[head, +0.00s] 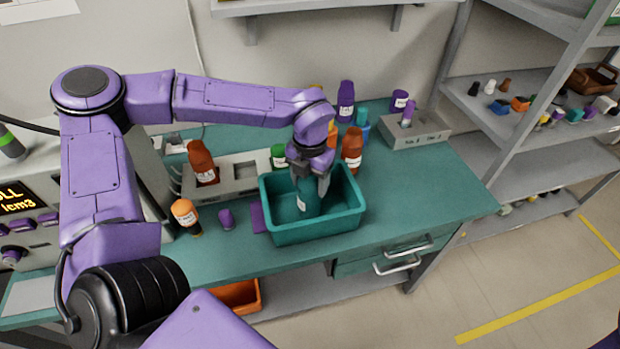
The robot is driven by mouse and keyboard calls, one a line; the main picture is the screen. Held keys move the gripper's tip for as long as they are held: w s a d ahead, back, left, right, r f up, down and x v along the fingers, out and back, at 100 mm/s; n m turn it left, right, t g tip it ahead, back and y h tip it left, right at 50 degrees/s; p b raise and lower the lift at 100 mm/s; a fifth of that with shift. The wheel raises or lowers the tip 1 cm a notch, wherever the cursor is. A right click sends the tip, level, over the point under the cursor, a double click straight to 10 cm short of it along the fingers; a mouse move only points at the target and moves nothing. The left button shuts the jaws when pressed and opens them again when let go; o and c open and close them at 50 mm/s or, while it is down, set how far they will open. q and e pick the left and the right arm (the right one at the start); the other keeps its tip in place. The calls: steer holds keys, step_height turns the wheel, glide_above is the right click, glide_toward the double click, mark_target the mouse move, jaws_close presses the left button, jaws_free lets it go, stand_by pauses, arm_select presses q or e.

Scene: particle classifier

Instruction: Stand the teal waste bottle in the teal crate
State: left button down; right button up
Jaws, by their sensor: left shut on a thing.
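The teal crate (341,225) stands on the teal bench near its front edge. The teal waste bottle (310,203) is upright inside the crate's outline, with a white label on its side. My left gripper (311,184) points down over the crate and is shut on the upper part of the bottle. The gripper hides the bottle's top. I cannot tell whether the bottle's base touches the crate floor. My right gripper is not in view.
Brown bottles (352,149), a purple bottle (346,100) and a green one stand behind the crate. The bench right of the crate is clear. Metal shelves (530,121) stand at right.

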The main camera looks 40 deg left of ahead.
arm_select(q)
steer(key=shift+f, duration=0.2)
steer(key=shift+c, duration=1.1)
jaws_free()
steer(key=shift+r, duration=0.1)
step_height(320, 180, up, 12)
steer(key=shift+r+b, duration=0.1)
steer(key=shift+b, duration=0.45)
